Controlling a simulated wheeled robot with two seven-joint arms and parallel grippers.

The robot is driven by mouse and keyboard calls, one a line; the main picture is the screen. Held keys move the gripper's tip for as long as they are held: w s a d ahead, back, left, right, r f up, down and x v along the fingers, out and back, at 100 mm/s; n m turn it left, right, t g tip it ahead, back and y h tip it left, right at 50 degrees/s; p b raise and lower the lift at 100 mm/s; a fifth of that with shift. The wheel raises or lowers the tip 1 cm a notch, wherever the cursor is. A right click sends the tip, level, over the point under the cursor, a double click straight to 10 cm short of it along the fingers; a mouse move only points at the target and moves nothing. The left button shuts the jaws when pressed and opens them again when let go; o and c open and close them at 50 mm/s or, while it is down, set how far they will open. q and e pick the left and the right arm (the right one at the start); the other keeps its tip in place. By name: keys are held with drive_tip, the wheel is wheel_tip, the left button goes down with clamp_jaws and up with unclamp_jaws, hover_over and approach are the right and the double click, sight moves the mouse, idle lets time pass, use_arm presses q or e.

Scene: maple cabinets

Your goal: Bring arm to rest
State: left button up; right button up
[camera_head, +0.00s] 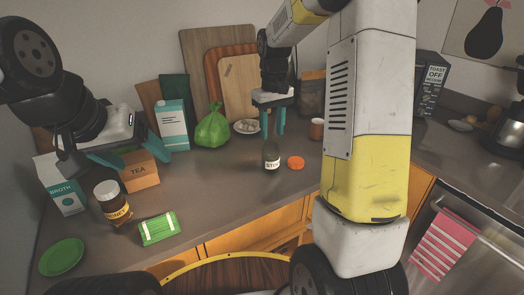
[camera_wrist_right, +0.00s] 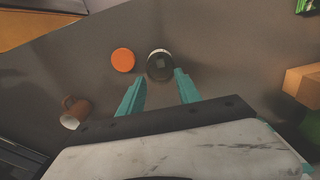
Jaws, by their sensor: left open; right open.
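My right gripper (camera_head: 273,122) is open and points down above the counter, just behind a dark bottle (camera_head: 272,155) with a white label. In the right wrist view my right gripper (camera_wrist_right: 158,92) shows its two teal fingers apart, with the bottle (camera_wrist_right: 160,65) seen from above just beyond the fingertips. Nothing is between the fingers as far as I can see. My left gripper (camera_head: 128,158) is open at the left, near the tea box (camera_head: 139,171); I cannot tell whether it touches the box.
An orange lid (camera_head: 296,162) lies right of the bottle. A honey jar (camera_head: 112,205), broth carton (camera_head: 61,185), green packet (camera_head: 158,228) and green plate (camera_head: 62,257) stand at the left. A green bag (camera_head: 212,127) and cutting boards (camera_head: 238,82) are behind.

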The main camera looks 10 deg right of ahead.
drive_tip(key=s+r+m+t+y, duration=0.1)
drive_tip(key=s+r+t, duration=0.1)
drive_tip(key=s+r, duration=0.85)
drive_tip(key=s+a+m+t+y, duration=0.1)
drive_tip(key=s+t, duration=0.3)
drive_tip(key=s, duration=0.9)
drive_tip(key=shift+s+a+m, duration=0.15)
drive_tip(key=shift+a+m, duration=0.35)
drive_tip(key=shift+a, duration=0.2)
